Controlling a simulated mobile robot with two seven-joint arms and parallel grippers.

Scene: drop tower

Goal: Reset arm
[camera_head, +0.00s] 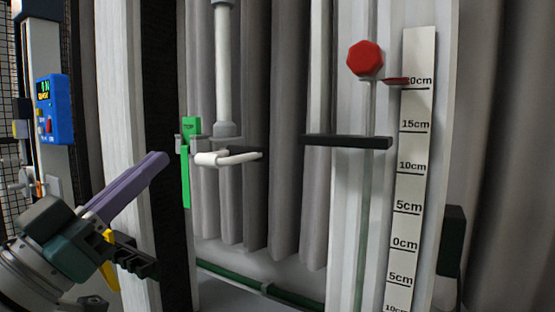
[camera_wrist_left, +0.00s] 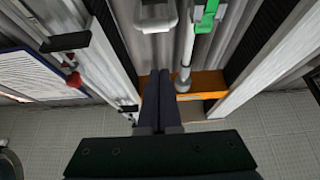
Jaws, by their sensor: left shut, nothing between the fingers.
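The tower's white handle (camera_head: 228,158) sits level between the posts, with a dark piece behind it. A white bracket-like piece (camera_wrist_left: 155,16) shows at the top of the left wrist view. A dark horizontal bar (camera_head: 347,142) crosses the right post below a red knob (camera_head: 365,58). My left gripper (camera_head: 157,162) is at lower left, its purple fingers together, empty and apart from the handle. Its fingers (camera_wrist_left: 158,78) also show shut in the wrist view.
A white centimetre scale (camera_head: 411,170) runs down the right post. A blue control box (camera_head: 54,108) is mounted at the far left. A pale post (camera_head: 125,110) stands near my left gripper. An orange block (camera_wrist_left: 205,84) lies at the tower's base, with tiled floor around.

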